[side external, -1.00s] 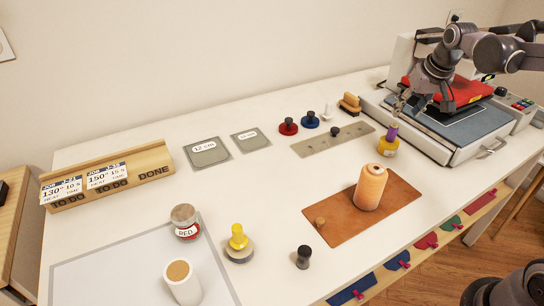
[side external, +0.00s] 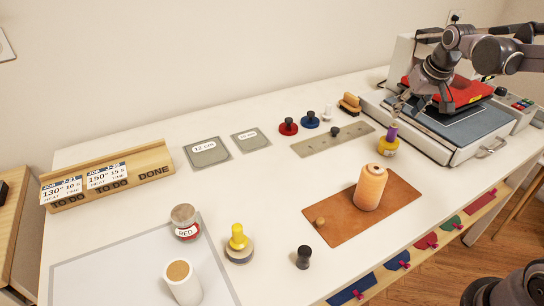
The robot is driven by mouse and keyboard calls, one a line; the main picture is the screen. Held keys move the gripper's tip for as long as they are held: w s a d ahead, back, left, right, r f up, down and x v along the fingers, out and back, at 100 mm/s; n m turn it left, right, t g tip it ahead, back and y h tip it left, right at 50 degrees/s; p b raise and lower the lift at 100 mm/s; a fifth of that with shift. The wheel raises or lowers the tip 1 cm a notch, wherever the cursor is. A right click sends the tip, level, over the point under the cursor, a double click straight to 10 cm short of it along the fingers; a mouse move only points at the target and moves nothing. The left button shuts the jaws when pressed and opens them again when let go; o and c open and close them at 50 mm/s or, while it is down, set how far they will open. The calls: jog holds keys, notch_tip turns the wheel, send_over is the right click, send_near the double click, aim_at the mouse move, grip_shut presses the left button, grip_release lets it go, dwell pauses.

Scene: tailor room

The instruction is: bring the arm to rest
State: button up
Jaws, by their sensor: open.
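My gripper (side external: 408,108) is open and empty at the right of the side external view. The fingers look apart from the bottle, though the exact gap is hard to tell. My arm reaches in from the upper right, across the red upper part of the press (side external: 464,91).
An orange thread cone (side external: 370,187) stands on a brown leather mat (side external: 400,203). Red (side external: 288,126) and blue (side external: 310,120) knobbed pieces and a brush (side external: 349,103) stand behind. A wooden card rack (side external: 135,169) is at the left.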

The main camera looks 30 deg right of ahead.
aim_at(396, 126)
jog(key=x, duration=0.9)
jog(key=shift+f, duration=0.25)
jog(key=shift+r, duration=0.15)
jog(key=v, duration=1.2)
jog(key=x, duration=1.2)
jog(key=shift+f, duration=0.2)
notch_tip(396, 126, up, 4)
jog(key=shift+r, duration=0.1)
jog(key=s+d+r, duration=0.7)
jog(key=s+d, duration=0.1)
jog(key=s, duration=0.1)
jog(key=s+f+m+g+h, duration=0.1)
jog(key=s+f+m, duration=0.4)
jog(key=s, duration=0.8)
jog(key=shift+s+a+h, duration=0.3)
jog(key=shift+s+a, duration=0.05)
jog(key=shift+a, duration=0.15)
